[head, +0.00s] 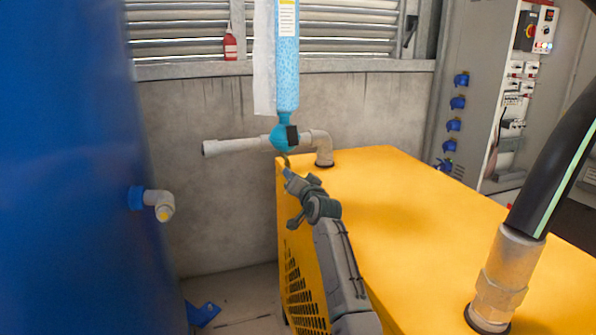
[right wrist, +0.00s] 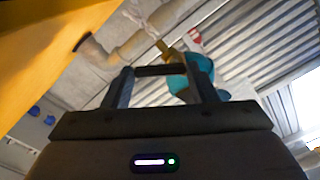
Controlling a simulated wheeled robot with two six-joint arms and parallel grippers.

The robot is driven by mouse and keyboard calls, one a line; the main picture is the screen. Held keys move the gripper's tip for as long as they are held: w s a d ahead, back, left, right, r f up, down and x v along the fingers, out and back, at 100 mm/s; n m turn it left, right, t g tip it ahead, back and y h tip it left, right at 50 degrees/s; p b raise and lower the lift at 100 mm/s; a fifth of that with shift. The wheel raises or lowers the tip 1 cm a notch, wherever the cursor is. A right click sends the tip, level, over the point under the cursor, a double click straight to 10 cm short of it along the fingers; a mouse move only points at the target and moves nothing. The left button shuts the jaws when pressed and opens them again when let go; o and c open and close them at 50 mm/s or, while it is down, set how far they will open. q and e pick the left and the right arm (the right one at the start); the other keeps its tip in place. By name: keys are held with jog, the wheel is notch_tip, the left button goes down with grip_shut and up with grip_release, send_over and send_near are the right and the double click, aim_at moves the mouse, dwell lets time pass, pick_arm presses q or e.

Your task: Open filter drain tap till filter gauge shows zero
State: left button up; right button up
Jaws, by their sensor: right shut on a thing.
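The filter (head: 287,75) hangs at the back wall, with a pale blue speckled body and a teal bowl (head: 283,135) that also shows in the right wrist view (right wrist: 198,72). A small black part (head: 292,136) sits on the bowl; no gauge face or reading can be made out. A thin brass drain stem (head: 287,160) hangs below the bowl and shows in the right wrist view (right wrist: 164,48). My right gripper (head: 290,178) is at its lower end, shut on a dark bar-like piece (right wrist: 160,71), apparently the drain tap's handle. My left gripper is out of view.
A yellow machine (head: 400,200) fills the lower right, with my right arm along its left edge. A grey pipe (head: 235,145) runs behind the filter. A blue tank (head: 65,170) with a side outlet stands left. A black hose (head: 550,170) rises at right.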

jog(key=m+p, duration=0.1)
jog(key=m, duration=0.1)
jog(key=m+p, duration=0.3)
jog(key=m, duration=0.1)
jog(key=shift+s+a+f+p, duration=0.1)
jog(key=shift+a+f+p, duration=0.2)
jog(key=shift+p, duration=0.1)
jog(key=shift+m, duration=0.3)
jog(key=o, duration=1)
